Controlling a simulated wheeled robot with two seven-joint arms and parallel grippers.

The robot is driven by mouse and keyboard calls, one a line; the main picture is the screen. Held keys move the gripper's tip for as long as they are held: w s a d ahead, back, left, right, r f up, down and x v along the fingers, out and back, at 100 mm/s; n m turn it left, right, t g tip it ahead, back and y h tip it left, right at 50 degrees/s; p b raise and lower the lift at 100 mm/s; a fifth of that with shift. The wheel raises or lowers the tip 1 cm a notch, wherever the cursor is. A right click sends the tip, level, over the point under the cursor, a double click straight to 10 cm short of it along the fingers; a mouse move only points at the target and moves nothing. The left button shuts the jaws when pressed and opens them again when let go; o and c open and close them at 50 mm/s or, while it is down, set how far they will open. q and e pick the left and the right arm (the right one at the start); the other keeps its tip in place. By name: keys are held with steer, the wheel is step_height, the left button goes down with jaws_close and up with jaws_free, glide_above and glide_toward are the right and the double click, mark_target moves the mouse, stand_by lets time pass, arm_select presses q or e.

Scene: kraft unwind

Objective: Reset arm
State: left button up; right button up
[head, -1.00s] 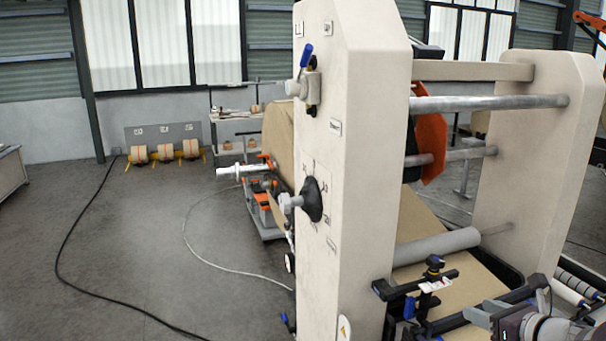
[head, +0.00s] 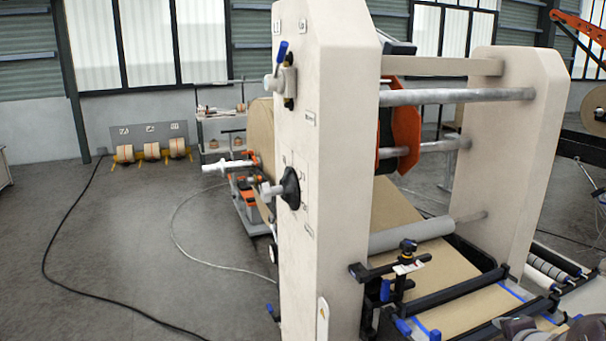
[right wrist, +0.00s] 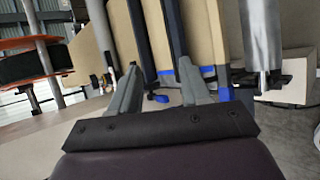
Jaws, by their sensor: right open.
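My right gripper (right wrist: 160,80) shows in the right wrist view with its two grey fingers spread apart and nothing between them. Beyond the fingers are the machine's dark bars and the brown kraft web (right wrist: 205,30). In the head view, part of my right arm shows at the bottom right corner, below the machine's front bars; its fingers are not clear there. My left gripper is in neither view.
The cream machine frame (head: 330,200) stands close in front, with a black knob (head: 290,188) and a blue-handled valve (head: 283,75). A black clamp (head: 405,265) sits by the web (head: 450,285). A black cable (head: 50,240) crosses the open floor at left.

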steer(key=s+a+f+m+g+b, duration=0.6)
steer(key=s+a+f+m, duration=0.6)
steer(key=m, duration=0.5)
steer(key=s+a+f+g+y+b, duration=0.1)
steer(key=s+a+f, duration=0.1)
steer(key=a, duration=0.5)
steer(key=s+a+f+m+g+y+b, duration=0.1)
steer(key=s+a+f+g+b, duration=0.1)
steer(key=s+a, duration=0.2)
steer(key=a, duration=0.2)
steer(key=shift+s+a+y, duration=0.35)
steer(key=shift+s+y, duration=0.05)
steer(key=shift+s+r, duration=0.1)
